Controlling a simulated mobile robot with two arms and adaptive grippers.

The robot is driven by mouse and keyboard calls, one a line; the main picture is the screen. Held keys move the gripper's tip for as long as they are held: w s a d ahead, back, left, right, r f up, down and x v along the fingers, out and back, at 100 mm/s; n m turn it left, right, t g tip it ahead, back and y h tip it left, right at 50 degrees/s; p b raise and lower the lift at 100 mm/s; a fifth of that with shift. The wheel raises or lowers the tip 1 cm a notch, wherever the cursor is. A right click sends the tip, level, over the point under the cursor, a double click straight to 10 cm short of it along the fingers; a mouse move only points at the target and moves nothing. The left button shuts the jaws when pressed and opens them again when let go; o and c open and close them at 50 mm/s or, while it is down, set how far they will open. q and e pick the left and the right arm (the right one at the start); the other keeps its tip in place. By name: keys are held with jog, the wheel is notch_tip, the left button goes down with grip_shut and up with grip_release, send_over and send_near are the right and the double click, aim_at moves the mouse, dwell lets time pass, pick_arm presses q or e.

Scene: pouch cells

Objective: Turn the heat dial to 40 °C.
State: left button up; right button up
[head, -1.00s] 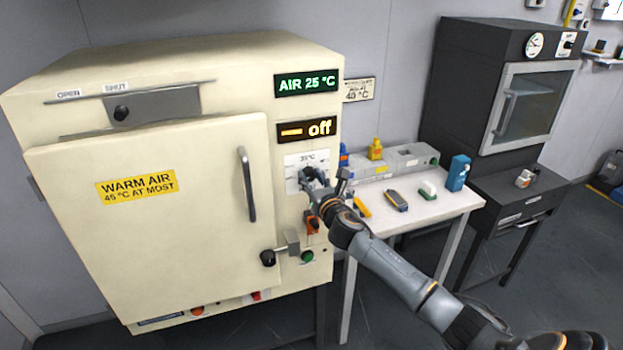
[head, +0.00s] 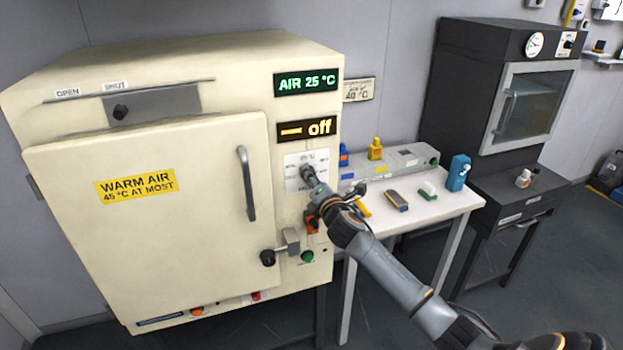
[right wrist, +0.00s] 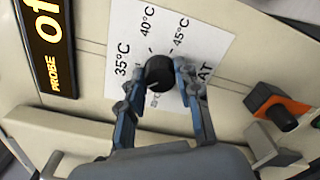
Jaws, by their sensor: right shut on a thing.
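The heat dial (right wrist: 159,73) is a small black knob on a white scale plate (right wrist: 205,35) on the cream warm-air cabinet (head: 140,70). In the right wrist view the plate reads 35 °C, 40 °C and 45 °C, with another label partly hidden by a finger. My right gripper (right wrist: 157,80) has one finger on each side of the dial and is shut on it. In the head view the gripper (head: 309,178) covers the dial. I cannot tell surely where the dial points. The green display (head: 306,82) reads AIR 25 °C; the amber one (head: 306,129) reads off. My left gripper is out of view.
An orange-and-black switch (right wrist: 278,112) sits close to the gripper. The cabinet door handle (head: 247,184) and a latch with a black knob (head: 268,257) are nearby. A white table (head: 420,213) with small items stands to the right, before a dark oven (head: 470,90).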

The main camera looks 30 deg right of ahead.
jog(key=shift+f+m+p, duration=0.1)
jog(key=shift+m+p, duration=0.4)
jog(key=shift+m, duration=8.6)
jog(key=o, duration=1.1)
jog(key=shift+o, duration=0.2)
jog(key=v, duration=1.2)
